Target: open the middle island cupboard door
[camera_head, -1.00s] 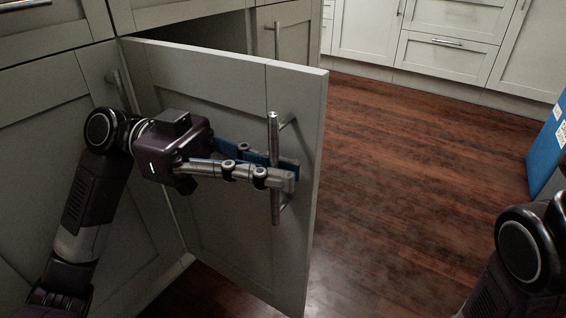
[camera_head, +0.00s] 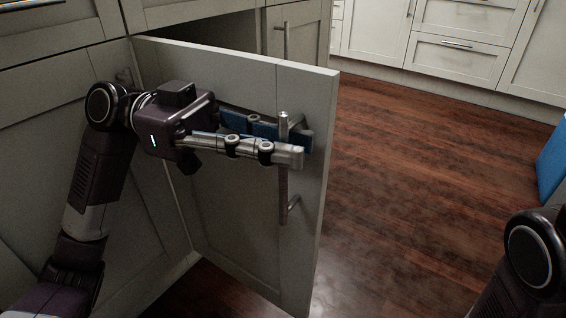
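The island cupboard door (camera_head: 240,218) is grey, panelled and swung well out from the cabinet front, with the dark cupboard interior (camera_head: 205,28) showing above it. Its upright bar handle (camera_head: 283,190) is near the free edge. My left gripper (camera_head: 296,143) reaches across the door face at the handle's upper half. Its fingers lie on both sides of the bar, one in front and the blue-padded one behind, and they look apart. My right gripper is out of view; only part of my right arm shows at the lower right.
A neighbouring cupboard front (camera_head: 297,40) with its own handle stands behind the open door. White cabinets and drawers (camera_head: 455,60) line the far wall. The wooden floor (camera_head: 420,190) right of the door is clear. A blue object (camera_head: 552,165) stands at the right edge.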

